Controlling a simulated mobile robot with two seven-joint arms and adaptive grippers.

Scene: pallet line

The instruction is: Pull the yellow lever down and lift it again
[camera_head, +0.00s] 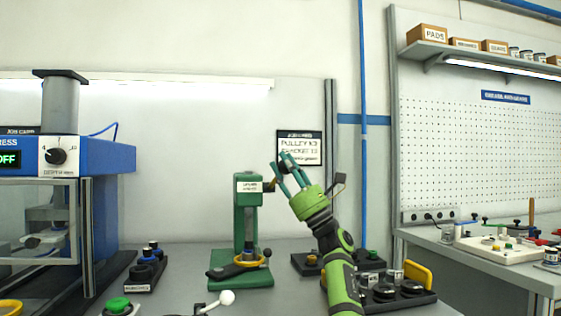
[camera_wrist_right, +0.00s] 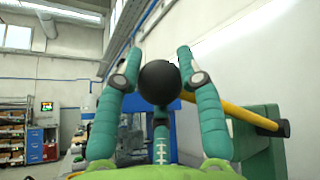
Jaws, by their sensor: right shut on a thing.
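The yellow lever (camera_wrist_right: 240,113) runs across the right of the wrist view, from a green press body (camera_wrist_right: 258,150) to a black ball knob (camera_wrist_right: 160,82). My right gripper (camera_head: 282,165) is shut on this knob, with one teal finger on each side of it. In the head view the green press (camera_head: 249,212) stands upright on the bench, and my right gripper is at its upper right, above the bench. The lever's bar is mostly hidden there by the fingers. My left gripper is not in view.
A blue press machine (camera_head: 105,155) stands at the left. Black control boxes (camera_head: 145,272) and a white ball-ended handle (camera_head: 227,297) are on the bench. The wall is close behind.

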